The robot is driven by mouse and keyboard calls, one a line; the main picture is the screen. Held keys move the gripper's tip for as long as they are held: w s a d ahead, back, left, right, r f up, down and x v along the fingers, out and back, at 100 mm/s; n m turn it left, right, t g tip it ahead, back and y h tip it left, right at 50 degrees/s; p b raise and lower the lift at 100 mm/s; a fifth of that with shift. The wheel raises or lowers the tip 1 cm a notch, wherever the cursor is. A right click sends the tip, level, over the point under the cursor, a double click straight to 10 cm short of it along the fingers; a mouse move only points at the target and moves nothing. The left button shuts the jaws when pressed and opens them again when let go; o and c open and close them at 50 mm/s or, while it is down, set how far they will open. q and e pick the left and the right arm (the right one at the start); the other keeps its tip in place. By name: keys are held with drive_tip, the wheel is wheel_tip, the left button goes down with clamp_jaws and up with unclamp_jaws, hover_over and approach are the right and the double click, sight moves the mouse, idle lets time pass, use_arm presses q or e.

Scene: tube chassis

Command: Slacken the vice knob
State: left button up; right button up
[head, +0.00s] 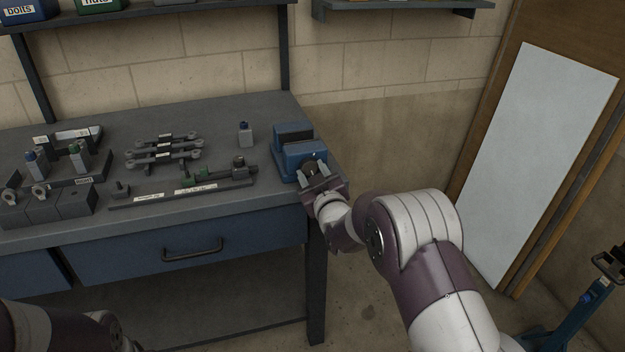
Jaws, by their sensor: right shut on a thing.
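The blue vice (292,150) sits at the right end of the grey workbench (230,112). My right gripper (315,166) is at the front of the vice, shut on the vice knob, which shows only as a small dark patch between the fingers. The rest of the knob is hidden by the gripper. My left arm shows at the bottom left, but its gripper is outside the view.
Tubes, dark blocks and small fittings lie on the left and middle of the bench. A drawer handle (192,250) juts from the bench front. Floor right of the bench is open.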

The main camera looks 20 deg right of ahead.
drive_tip(key=n+b, duration=0.2)
drive_tip(key=n, duration=0.1)
drive_tip(key=shift+d+n, duration=0.1)
drive_tip(key=shift+n, duration=0.2)
drive_tip(key=n+b, duration=0.2)
drive_tip(key=n, duration=0.1)
drive_tip(key=shift+d+n, duration=0.1)
drive_tip(key=shift+n, duration=0.2)
drive_tip(key=n+b, duration=0.1)
drive_tip(key=n, duration=0.1)
drive_tip(key=n+b, duration=0.1)
drive_tip(key=n, duration=0.1)
drive_tip(key=shift+r, duration=0.3)
drive_tip(key=shift+r+n+b, duration=0.25)
drive_tip(key=shift+n+b, duration=0.55)
drive_tip(key=shift+n, duration=0.3)
drive_tip(key=shift+r, duration=0.1)
